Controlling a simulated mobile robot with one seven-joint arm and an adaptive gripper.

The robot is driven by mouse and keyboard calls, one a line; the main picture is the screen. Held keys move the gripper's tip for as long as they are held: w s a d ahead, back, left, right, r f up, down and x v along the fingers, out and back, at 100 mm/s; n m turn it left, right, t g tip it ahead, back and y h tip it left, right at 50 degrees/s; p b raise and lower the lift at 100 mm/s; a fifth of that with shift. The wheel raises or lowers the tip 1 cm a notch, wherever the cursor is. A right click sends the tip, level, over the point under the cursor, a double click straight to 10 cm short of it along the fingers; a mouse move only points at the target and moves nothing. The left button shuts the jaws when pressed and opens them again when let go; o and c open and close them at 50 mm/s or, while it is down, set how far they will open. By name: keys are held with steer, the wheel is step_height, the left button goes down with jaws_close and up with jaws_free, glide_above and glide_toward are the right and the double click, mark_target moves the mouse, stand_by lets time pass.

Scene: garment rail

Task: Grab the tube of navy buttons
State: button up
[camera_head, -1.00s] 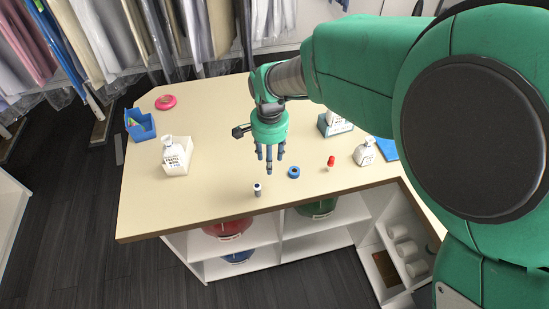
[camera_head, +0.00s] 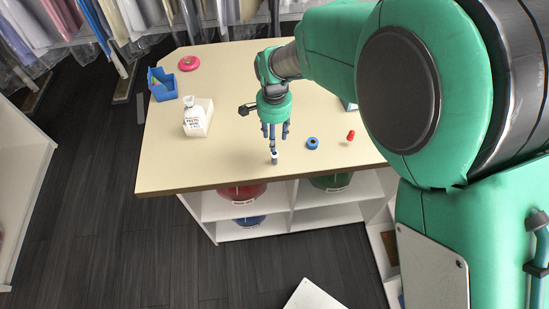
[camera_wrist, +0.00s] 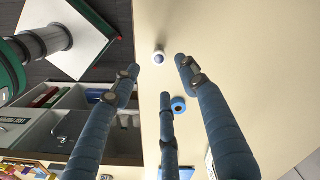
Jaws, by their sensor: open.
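The tube of navy buttons (camera_head: 274,160) is a small upright tube with a pale top, standing near the front edge of the tabletop (camera_head: 230,163). In the wrist view the tube (camera_wrist: 159,58) appears end-on as a white ring with a dark blue middle, just beyond and between two fingertips. My gripper (camera_head: 274,136) has three blue fingers, spread and empty, pointing down. In the head view its fingertips are right above and slightly behind the tube, and one fingertip overlaps its top. In the wrist view the gripper (camera_wrist: 160,76) shows no finger clearly touching the tube.
A blue tape roll (camera_head: 312,143) lies just right of the tube, with a red-capped item (camera_head: 351,136) farther right. A blue bin (camera_head: 162,85) and pink roll (camera_head: 189,63) are farther back. Shelves lie below the front edge.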

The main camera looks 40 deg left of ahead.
mark_target(274, 155)
steer(key=shift+f, duration=3.05)
steer(key=shift+f, duration=0.1)
steer(key=shift+f+b, duration=0.35)
steer(key=shift+f, duration=2.15)
jaws_close()
